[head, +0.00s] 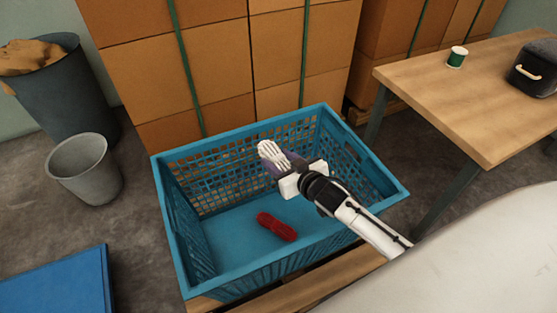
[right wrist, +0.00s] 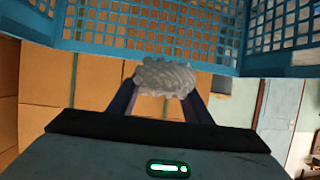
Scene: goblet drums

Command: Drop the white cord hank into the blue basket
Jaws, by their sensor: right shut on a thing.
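The white cord hank (head: 270,152) is in my right gripper (head: 281,167), held above the inside of the blue basket (head: 168,212). In the right wrist view the hank (right wrist: 166,78) sits between the two fingertips of my right gripper (right wrist: 160,97), which is shut on it. The basket's lattice wall (right wrist: 150,48) shows behind and above the hank there. A dark red hank (head: 276,227) lies on the basket floor, below and apart from the gripper. My left gripper is not in view.
Stacked cardboard boxes (head: 210,75) stand behind the basket. A wooden table (head: 450,95) at the right holds a green cup (head: 457,57) and a dark case (head: 535,70). A grey bucket (head: 84,170) and a dark bin (head: 65,100) stand at the left. A blue flat object (head: 60,285) is at the lower left.

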